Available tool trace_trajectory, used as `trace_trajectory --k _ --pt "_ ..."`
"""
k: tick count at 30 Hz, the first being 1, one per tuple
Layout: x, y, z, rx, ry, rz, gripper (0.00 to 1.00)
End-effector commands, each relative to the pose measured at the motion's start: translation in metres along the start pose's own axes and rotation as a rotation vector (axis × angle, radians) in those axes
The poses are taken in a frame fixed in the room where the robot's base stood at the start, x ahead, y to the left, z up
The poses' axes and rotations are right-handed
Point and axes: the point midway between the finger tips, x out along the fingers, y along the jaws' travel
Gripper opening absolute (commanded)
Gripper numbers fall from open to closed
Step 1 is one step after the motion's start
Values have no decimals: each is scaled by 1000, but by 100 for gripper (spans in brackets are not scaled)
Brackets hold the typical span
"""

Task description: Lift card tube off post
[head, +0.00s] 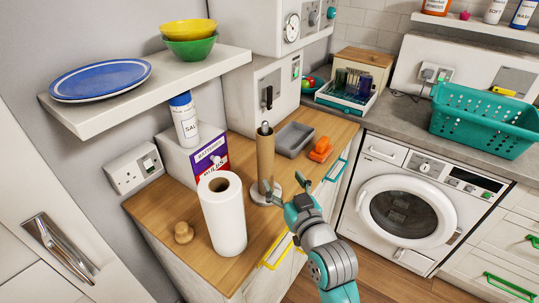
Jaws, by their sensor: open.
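The post rises from a round pale base (258,198) on the wooden worktop. My gripper (287,188) is open and empty, close to the lower right of the tube. In this view I cannot tell whether a finger touches the tube or base.
A white paper roll (224,222) stands left of the tube, with a wooden knob-like object (183,232) beside it. Behind are a grey tray (294,139) and an orange object (321,149). A wall shelf (150,92) overhangs the left side.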

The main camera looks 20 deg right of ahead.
Motion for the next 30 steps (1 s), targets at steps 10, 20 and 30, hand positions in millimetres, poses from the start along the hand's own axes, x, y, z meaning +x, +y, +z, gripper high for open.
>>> trace_trajectory --k 10,20,30 --pt "45 -1 -2 -1 1 -2 79" --pt "71 -5 -4 0 2 -2 79" --pt "107 -9 -6 -1 1 -1 79"
